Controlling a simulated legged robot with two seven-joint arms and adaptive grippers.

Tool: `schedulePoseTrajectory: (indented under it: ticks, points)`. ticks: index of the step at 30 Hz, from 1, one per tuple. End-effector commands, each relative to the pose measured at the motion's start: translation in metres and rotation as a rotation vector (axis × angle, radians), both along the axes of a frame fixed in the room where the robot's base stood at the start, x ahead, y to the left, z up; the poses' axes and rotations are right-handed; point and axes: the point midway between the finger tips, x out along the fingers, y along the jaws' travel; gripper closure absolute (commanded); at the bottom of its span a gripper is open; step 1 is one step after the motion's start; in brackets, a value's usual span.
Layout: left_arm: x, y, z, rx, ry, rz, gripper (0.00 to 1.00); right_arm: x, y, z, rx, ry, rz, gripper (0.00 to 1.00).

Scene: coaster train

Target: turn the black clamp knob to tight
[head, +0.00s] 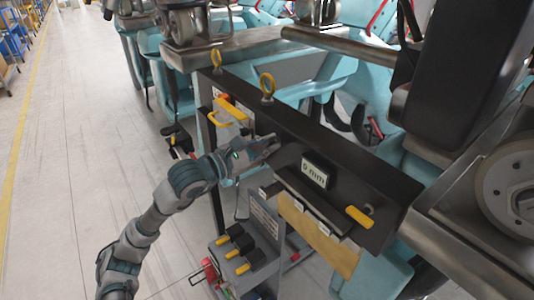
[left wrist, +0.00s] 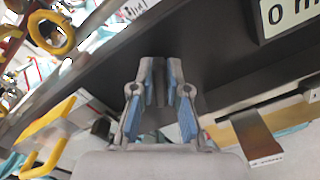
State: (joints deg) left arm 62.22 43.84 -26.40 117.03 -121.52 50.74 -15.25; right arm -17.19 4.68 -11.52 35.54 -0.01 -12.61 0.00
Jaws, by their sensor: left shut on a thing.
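My left gripper (head: 270,147) reaches in from the left to the front face of the dark panel (head: 335,150). In the left wrist view its fingers (left wrist: 160,75) are closed around a dark piece against the panel, which I take to be the black clamp knob (left wrist: 159,92). The fingers hide most of the knob, and its turn angle cannot be told. A small display (head: 315,174), which seems to read 0 mm, is to the right of the gripper. My right gripper is not in view.
A yellow-gripped lever (head: 359,216) sticks out at the panel's right. A grey stand (head: 262,240) with several yellow-tipped levers is below. Open floor (head: 75,150) lies to the left.

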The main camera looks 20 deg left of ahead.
Motion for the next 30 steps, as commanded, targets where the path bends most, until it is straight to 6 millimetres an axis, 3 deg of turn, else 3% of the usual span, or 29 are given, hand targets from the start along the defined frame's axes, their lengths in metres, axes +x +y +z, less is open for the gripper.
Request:
schedulePoseTrajectory:
  ticks: [5, 7, 15, 30]
  points:
    - [0.001, 0.001, -0.002, 0.118, -0.096, 0.006, 1.0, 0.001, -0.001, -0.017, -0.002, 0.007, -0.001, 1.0]
    - [0.001, 0.001, -0.003, 0.162, -0.128, 0.006, 1.0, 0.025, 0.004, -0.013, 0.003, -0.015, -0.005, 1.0]
    - [0.0, 0.001, -0.003, 0.322, -0.252, 0.006, 1.0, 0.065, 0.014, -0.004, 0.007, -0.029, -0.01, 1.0]
    - [0.0, 0.0, -0.004, 0.572, -0.443, 0.007, 1.0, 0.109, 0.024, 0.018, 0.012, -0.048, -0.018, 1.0]
